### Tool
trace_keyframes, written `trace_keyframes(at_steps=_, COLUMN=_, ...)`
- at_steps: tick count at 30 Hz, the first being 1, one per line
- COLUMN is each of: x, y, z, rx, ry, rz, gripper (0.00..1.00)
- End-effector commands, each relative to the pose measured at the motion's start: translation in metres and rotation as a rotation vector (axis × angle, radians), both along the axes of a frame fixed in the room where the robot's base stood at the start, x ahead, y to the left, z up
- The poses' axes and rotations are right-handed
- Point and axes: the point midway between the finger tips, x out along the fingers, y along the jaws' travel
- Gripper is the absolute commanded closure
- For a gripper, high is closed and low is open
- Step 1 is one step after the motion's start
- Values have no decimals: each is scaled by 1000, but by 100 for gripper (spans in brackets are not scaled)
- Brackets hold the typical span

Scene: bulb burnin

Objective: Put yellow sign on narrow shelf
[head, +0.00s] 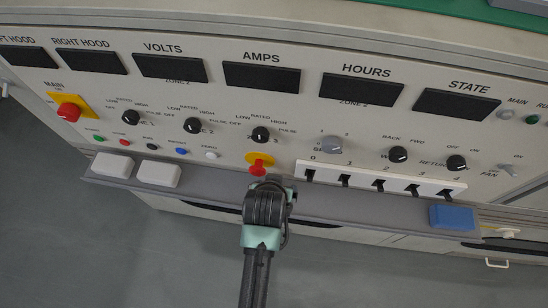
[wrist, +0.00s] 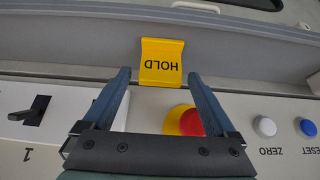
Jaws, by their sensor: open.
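A small yellow sign (wrist: 162,63) marked HOLD shows in the wrist view, at the edge between the panel face and the grey ledge. I cannot tell what it rests on. In the head view the sign is not visible, apparently hidden by my arm. A narrow grey shelf (head: 215,186) runs along the panel's lower edge; it also shows in the wrist view (wrist: 60,52). My gripper (wrist: 159,74) is open, its fingertips on either side of the sign's near part, with gaps. In the head view my gripper (head: 266,183) is just below the red button.
A red button (wrist: 188,121) on a yellow base is close under my right finger. A row of black switches (head: 380,185) lies right of my gripper. White blocks (head: 112,165) and a blue block (head: 452,216) occupy the shelf's ends; its middle has free room.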

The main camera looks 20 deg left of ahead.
Motion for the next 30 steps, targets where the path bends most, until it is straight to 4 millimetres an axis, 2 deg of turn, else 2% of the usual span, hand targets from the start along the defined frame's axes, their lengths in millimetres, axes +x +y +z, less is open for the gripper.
trace_keyframes(at_steps=5, x=-12, y=-4, z=24, rx=1, ry=-2, rz=0, gripper=8)
trace_keyframes(at_steps=12, x=-36, y=-10, z=68, rx=1, ry=-2, rz=0, gripper=8)
trace_keyframes(at_steps=18, x=-51, y=-15, z=94, rx=0, ry=-1, rz=0, gripper=8)
trace_keyframes(at_steps=24, x=-57, y=-16, z=103, rx=0, ry=1, rz=0, gripper=8)
trace_keyframes(at_steps=30, x=-57, y=-16, z=103, rx=0, ry=1, rz=0, gripper=8)
